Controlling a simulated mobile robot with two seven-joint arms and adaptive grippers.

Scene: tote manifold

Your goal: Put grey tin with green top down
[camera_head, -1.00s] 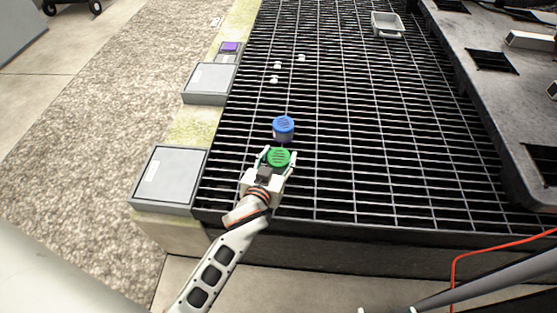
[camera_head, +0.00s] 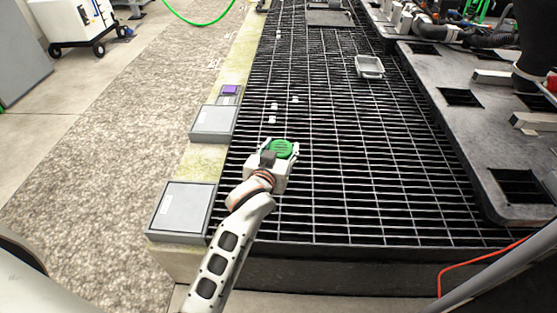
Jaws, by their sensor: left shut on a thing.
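The grey tin with the green top (camera_head: 284,146) is held in my left gripper (camera_head: 279,154), over the black grating (camera_head: 380,190). Only its round green lid shows clearly; its grey body is hidden by the lid and the gripper. My left gripper is shut on it, and the fingers are mostly hidden. I cannot tell how high the tin is above the grating. My right gripper is not in view.
Several small white pieces (camera_head: 272,120) lie on the grating beyond the tin. A grey tray (camera_head: 369,67) is farther back. Grey boxes (camera_head: 184,208) and a purple-topped one (camera_head: 230,90) line the left edge. A dark slab (camera_head: 455,130) borders the right. Grating right of the tin is clear.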

